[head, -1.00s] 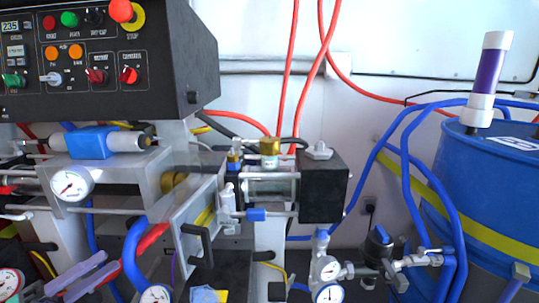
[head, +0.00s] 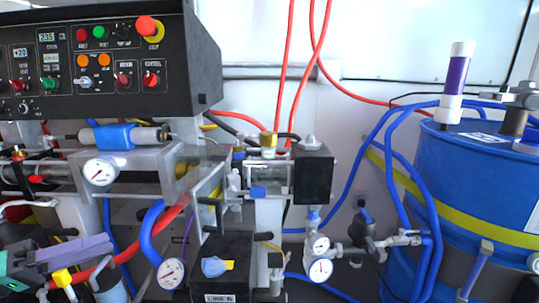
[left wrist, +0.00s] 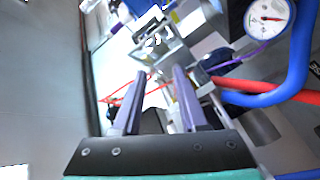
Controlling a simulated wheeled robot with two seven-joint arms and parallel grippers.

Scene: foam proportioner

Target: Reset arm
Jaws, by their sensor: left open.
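My left gripper (head: 108,247) is at the lower left of the head view, with purple fingers pointing right, in front of the proportioner machine. In the left wrist view its two fingers (left wrist: 160,75) stand apart with nothing held between them. The gap between them is hard to see in the head view. My right gripper is in neither view.
A black control box (head: 110,60) with buttons overhangs the machine. Gauges (head: 100,172) and a blue hose (head: 150,235) are close to the left gripper. A blue drum (head: 460,180) with a yellow band stands at the right. Red hoses (head: 290,70) hang at the back.

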